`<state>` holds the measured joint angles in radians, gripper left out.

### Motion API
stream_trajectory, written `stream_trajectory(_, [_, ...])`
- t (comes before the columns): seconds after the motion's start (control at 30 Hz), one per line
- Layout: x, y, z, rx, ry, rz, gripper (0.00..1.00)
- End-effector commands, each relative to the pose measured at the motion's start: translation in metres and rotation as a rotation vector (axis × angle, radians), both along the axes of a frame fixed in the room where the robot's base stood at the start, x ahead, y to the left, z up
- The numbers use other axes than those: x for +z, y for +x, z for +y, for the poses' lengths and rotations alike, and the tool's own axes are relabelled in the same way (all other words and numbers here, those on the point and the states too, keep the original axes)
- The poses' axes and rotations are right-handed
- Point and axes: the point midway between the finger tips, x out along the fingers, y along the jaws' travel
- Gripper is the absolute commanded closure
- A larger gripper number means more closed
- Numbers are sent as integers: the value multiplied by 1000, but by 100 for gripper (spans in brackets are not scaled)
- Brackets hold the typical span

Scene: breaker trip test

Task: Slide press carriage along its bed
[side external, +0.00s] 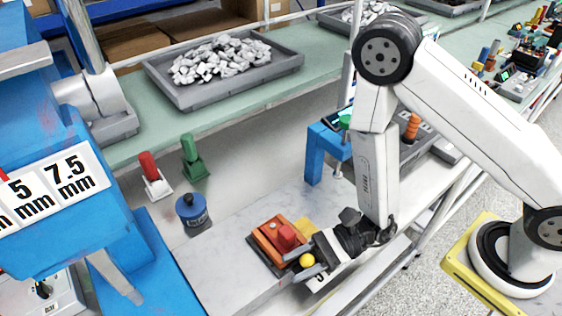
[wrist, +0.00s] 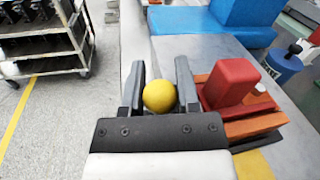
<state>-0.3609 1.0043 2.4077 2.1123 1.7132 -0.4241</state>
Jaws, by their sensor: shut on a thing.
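The press carriage is an orange-brown block (side external: 267,247) with a red block on top (side external: 286,236); it sits on the pale bench top. A yellow ball knob (side external: 306,261) is at its side nearest my gripper (side external: 304,258). In the wrist view the yellow ball (wrist: 159,96) lies between the two dark fingers of my gripper (wrist: 158,78), which are shut on it. The red block (wrist: 231,82) and orange base (wrist: 256,124) are just right of the fingers. The link between ball and carriage is hidden.
A blue machine (side external: 60,230) with millimetre labels stands at left, its blue base (side external: 160,265) beyond the carriage. A blue cylinder (side external: 192,212), red-handled (side external: 150,172) and green (side external: 193,158) pieces stand behind. A blue bracket (side external: 322,150) is near my arm. Bench between is clear.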

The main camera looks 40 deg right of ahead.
Motion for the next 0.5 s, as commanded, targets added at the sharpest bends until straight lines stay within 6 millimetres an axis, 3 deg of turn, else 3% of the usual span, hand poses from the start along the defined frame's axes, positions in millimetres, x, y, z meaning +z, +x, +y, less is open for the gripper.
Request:
stream_trajectory(0.23, [-1, 0, 0, -2, -5, 1, 100])
stream_trajectory(0.27, [-1, 0, 0, -2, -5, 1, 53])
stream_trajectory(0.3, [-1, 0, 0, -2, -5, 1, 46])
stream_trajectory(0.5, [-1, 0, 0, 0, -2, 0, 46])
